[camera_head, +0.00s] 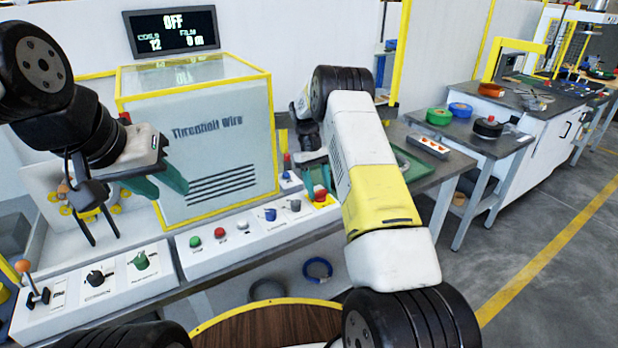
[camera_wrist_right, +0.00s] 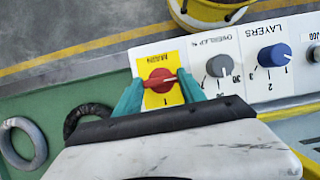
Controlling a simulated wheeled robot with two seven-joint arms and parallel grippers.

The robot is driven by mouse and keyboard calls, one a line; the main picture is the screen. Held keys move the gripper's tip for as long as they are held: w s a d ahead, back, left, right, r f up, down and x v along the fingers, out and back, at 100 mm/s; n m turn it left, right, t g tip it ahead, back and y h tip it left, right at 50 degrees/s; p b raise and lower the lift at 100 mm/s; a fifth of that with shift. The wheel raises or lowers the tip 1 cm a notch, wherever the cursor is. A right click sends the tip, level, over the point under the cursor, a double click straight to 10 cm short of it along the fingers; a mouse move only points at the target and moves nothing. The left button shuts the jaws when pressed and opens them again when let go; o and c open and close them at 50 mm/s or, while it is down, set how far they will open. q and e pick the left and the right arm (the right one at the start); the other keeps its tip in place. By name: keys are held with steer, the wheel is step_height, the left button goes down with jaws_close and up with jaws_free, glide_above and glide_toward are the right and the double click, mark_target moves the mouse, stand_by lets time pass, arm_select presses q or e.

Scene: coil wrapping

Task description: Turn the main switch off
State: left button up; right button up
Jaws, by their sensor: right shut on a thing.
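The main switch is a red rotary knob (camera_wrist_right: 160,80) on a yellow plate marked MAIN (camera_wrist_right: 173,58). My right gripper (camera_wrist_right: 160,91) has its two teal fingers on either side of the knob, shut on it. The knob's pale pointer line lies roughly crosswise between the fingers. The display (camera_head: 172,31) above the machine reads OFF.
The white panel (camera_head: 255,234) carries green and red buttons and several other knobs. A second panel (camera_head: 95,285) with a joystick stands at left. A green tray (camera_wrist_right: 80,140) with dark and grey rings lies beside the switch. Side tables (camera_head: 470,130) hold tape rolls.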

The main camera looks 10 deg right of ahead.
steer(key=o, duration=1.4)
steer(key=shift+c, duration=0.2)
steer(key=v, duration=0.7)
steer(key=shift+w+r, duration=0.2)
steer(key=shift+r, duration=0.15)
